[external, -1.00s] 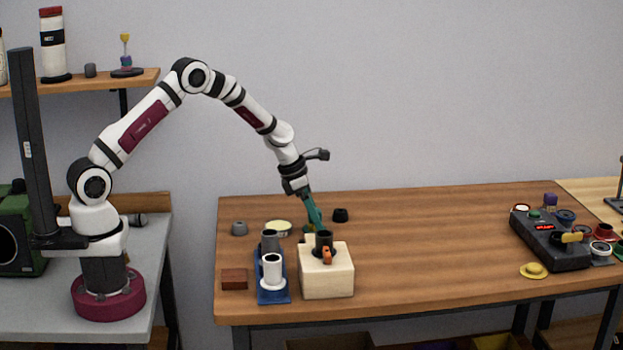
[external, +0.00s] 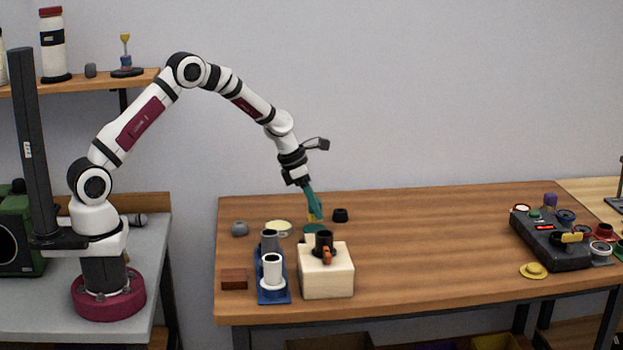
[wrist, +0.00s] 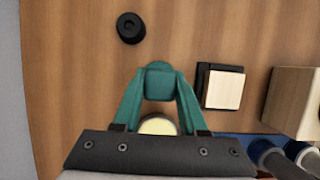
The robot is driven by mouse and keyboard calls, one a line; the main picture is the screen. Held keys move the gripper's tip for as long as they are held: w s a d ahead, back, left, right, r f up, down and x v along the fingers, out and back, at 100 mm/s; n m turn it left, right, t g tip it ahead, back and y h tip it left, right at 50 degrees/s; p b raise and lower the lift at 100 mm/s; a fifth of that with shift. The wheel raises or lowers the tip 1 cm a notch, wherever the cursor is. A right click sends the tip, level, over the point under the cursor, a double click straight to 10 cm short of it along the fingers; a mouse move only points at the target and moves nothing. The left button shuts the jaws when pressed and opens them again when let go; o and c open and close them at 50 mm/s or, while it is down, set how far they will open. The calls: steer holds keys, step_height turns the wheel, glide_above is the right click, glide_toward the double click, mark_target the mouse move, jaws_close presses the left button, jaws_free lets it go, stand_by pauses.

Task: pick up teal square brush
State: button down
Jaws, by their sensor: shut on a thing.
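My gripper (wrist: 158,72) has teal fingers and is shut on the teal square brush (wrist: 158,84), a teal block between the fingertips in the wrist view. In the external view, my gripper (external: 314,212) points down above the table, behind the pale block. The brush's underside is hidden.
A pale block (external: 327,280) with a dark cup stands in front. A blue rack (external: 273,297) with cylinders is left of it. A black ring (external: 340,215) and a pale disc (external: 278,226) lie nearby. The table's middle right is clear.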

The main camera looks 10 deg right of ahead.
steer(key=s+a+r, duration=0.1)
steer(key=s+r, duration=0.7)
steer(key=s, duration=0.3)
steer(key=shift+s+r, duration=0.2)
steer(key=shift+s, duration=0.1)
steer(key=c, duration=1.1)
jaws_free()
steer(key=shift+c, duration=0.2)
jaws_close()
